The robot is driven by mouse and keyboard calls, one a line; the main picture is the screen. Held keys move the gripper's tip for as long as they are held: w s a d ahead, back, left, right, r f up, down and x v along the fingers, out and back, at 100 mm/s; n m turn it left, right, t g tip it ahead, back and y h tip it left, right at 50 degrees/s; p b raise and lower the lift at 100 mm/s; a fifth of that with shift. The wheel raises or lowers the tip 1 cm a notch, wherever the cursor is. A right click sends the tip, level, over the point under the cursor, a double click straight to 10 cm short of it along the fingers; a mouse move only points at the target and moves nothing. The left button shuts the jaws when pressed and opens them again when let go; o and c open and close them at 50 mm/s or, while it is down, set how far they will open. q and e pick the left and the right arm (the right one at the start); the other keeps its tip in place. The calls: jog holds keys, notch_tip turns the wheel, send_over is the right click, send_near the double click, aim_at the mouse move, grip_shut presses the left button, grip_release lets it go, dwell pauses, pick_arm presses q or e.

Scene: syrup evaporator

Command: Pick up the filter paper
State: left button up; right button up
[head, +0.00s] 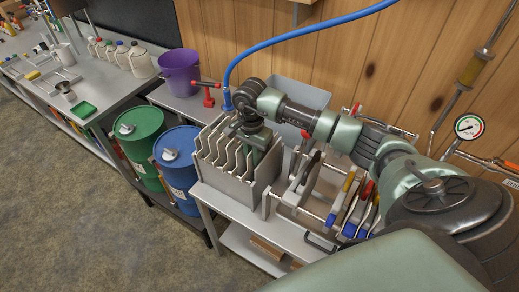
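Several pale grey, upright sheets (222,154), which may be the filter paper, stand in a row inside a light grey open box (232,188) on the metal bench. My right arm comes in from the right, and my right gripper (256,155) points down at the right end of the box, among or just above the last sheets. Its fingertips are hidden, so I cannot tell whether it is open or holds a sheet. My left gripper is not in view.
A filter press frame (312,190) with coloured-handled parts stands right of the box. A blue hose (300,37) arches behind it. Green (139,142) and blue (179,157) drums stand left, below a purple bucket (179,75). The floor at front left is clear.

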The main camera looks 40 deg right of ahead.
jog(key=shift+f, duration=0.35)
grip_shut()
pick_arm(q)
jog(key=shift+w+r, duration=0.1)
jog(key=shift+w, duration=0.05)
pick_arm(e)
jog(key=shift+r, duration=0.15)
pick_arm(q)
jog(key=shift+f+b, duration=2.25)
jog(key=shift+b, duration=0.05)
pick_arm(e)
notch_tip(320, 180, up, 20)
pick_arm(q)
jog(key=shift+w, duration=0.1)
